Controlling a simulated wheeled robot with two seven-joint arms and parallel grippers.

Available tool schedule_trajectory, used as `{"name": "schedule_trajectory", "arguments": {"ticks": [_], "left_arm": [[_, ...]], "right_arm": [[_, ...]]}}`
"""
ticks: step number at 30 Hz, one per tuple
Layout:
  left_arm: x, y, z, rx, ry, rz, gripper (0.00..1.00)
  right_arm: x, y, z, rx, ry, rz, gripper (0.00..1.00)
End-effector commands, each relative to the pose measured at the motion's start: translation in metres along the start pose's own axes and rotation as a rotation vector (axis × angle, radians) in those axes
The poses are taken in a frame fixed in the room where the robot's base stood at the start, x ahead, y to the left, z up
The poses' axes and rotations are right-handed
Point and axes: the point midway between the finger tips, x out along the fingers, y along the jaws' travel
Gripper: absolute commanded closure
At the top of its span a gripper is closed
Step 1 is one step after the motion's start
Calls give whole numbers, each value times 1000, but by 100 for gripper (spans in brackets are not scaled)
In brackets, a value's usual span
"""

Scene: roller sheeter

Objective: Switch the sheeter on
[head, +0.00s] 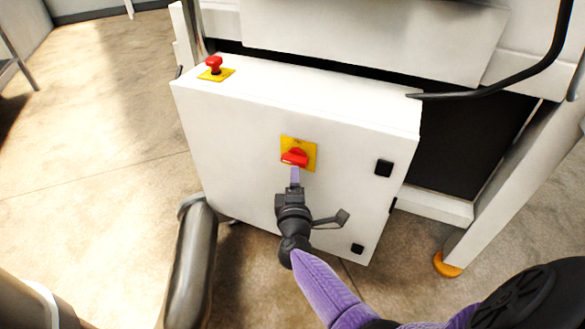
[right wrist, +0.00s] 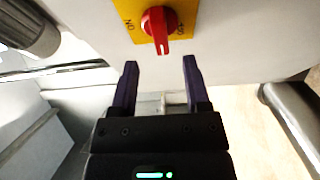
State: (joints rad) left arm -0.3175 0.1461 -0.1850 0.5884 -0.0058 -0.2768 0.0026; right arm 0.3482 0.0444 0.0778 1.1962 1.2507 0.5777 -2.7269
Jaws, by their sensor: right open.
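The sheeter's rotary switch, a red knob (head: 295,157) on a yellow plate (head: 309,148), sits on the front of a white cabinet (head: 240,150). In the right wrist view the red knob (right wrist: 157,27) shows near the top, its handle pointing toward my gripper. Printed labels on the yellow plate (right wrist: 128,12) appear either side of the handle, ON at left and seemingly OFF at right. My right gripper (head: 295,174) is just in front of the knob. In the wrist view its fingers (right wrist: 160,66) are apart and empty, short of the handle. My left gripper is not in view.
A red mushroom button (head: 214,64) on a yellow base stands on the cabinet's top left. Black latches (head: 384,168) are on the cabinet's right side. A black bent bar (head: 500,88) crosses the upper right. Open floor (head: 110,120) lies to the left.

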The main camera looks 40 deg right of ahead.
Motion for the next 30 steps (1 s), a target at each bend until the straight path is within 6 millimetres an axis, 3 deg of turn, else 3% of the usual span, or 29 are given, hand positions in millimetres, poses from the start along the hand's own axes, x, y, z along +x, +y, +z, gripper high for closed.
{"name": "schedule_trajectory", "arguments": {"ticks": [1,6,16,17,25,30], "left_arm": [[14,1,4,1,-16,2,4],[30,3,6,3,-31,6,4],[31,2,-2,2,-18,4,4],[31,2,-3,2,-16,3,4],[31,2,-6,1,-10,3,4],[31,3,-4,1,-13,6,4]], "right_arm": [[12,-9,0,-2,-1,-1,40],[43,-7,0,-2,-1,-1,40],[52,0,0,1,0,1,40],[52,0,0,1,0,1,42],[52,0,0,0,0,1,99],[52,0,0,0,0,1,100]]}}
